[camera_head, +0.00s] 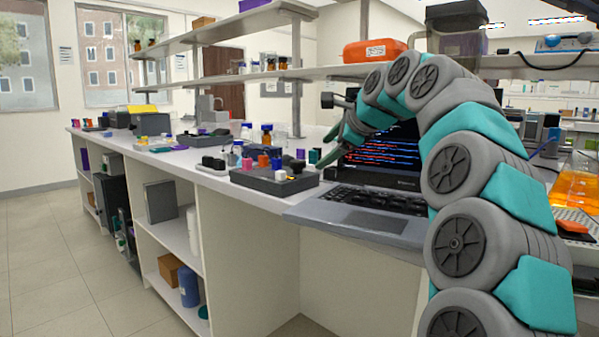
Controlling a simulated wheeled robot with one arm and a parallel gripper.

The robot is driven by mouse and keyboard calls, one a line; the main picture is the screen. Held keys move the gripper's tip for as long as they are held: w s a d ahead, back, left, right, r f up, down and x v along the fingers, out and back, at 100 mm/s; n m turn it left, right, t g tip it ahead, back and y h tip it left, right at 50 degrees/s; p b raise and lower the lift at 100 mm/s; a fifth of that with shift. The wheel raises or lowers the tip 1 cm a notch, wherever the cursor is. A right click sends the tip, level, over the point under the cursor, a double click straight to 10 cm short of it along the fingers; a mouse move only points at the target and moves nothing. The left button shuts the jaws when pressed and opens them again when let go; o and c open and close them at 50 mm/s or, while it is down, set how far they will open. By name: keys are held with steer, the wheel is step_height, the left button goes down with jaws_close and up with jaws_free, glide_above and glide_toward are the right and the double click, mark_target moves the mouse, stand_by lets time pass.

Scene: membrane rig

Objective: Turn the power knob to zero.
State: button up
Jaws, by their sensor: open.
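A dark grey rig box (262,182) sits on the white bench near the middle of the view. My gripper (326,158) is open, just right of and slightly above the box's right end, pointing down and left. It appears apart from the knob and is seen partly from behind.
An open laptop (375,200) stands right of the rig, under my arm. Shelves with an orange case (374,50) hang above. The floor at left is clear.

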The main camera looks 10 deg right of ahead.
mark_target(297, 161)
steer(key=n+h, duration=0.1)
steer(key=n+h+b, duration=0.1)
steer(key=shift+a+f+n, duration=0.3)
steer(key=shift+a+f, duration=0.05)
steer(key=shift+f, duration=0.05)
steer(key=a+n+h+b, duration=0.1)
steer(key=n, duration=0.1)
steer(key=a+n+h+b, duration=0.1)
steer(key=n+h+b, duration=0.1)
steer(key=n, duration=0.1)
steer(key=shift+s+a+r+h, duration=0.1)
steer(key=shift+s+a+h, duration=0.05)
steer(key=shift+h, duration=0.15)
steer(key=a+n+h+b, duration=0.1)
steer(key=a+n+h, duration=0.1)
steer(key=a+n, duration=0.1)
steer(key=a+n+t+h+b, duration=0.1)
steer(key=a+n+h+b, duration=0.1)
steer(key=n, duration=0.2)
steer(key=shift+s+a, duration=0.2)
steer(key=shift+a, duration=0.2)
steer(key=shift+a+n+t, duration=0.3)
steer(key=shift+a+n, duration=0.1)
steer(key=shift+n, duration=0.1)
steer(key=x, duration=0.8)
steer(key=shift+s, duration=0.1)
jaws_close()
